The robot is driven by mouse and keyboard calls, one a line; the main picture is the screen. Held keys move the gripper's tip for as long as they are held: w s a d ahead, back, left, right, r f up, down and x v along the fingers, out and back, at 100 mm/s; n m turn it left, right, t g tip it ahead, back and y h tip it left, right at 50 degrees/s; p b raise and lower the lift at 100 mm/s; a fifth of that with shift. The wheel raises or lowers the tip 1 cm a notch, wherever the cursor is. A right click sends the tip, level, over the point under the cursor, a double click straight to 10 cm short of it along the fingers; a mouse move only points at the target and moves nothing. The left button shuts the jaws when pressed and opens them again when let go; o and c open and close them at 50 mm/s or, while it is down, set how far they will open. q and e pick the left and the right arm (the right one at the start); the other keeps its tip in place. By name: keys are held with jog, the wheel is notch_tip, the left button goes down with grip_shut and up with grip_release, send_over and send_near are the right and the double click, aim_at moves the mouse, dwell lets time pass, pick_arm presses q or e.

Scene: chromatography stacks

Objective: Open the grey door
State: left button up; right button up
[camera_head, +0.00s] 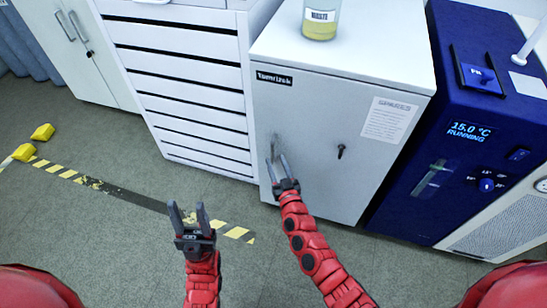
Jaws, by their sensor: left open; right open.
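The grey door (312,125) is the front of a low cabinet in the middle of the head view, and it looks shut. A slim upright grey handle (276,144) sits on its left part. A small dark key or latch (341,151) is on its right part. My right gripper (277,159) is open at the lower end of the handle, with its fingertips on either side of it in the picture; I cannot tell whether they touch it. My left gripper (188,206) is open and empty over the floor, left of the cabinet.
A white drawer unit (190,85) stands left of the cabinet, and a dark blue machine (470,150) stands right. A waste jar (320,20) with yellow liquid is on the cabinet top. Striped tape (130,196) and yellow blocks (43,132) are on the floor.

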aim_at(273, 153)
jog(key=x, duration=0.2)
jog(key=shift+w+f+b, duration=0.1)
jog(key=shift+w+b, duration=0.25)
jog(key=shift+b, duration=0.05)
jog(key=shift+w+a, duration=0.15)
jog(key=shift+w, duration=0.35)
grip_shut()
dwell(0.8)
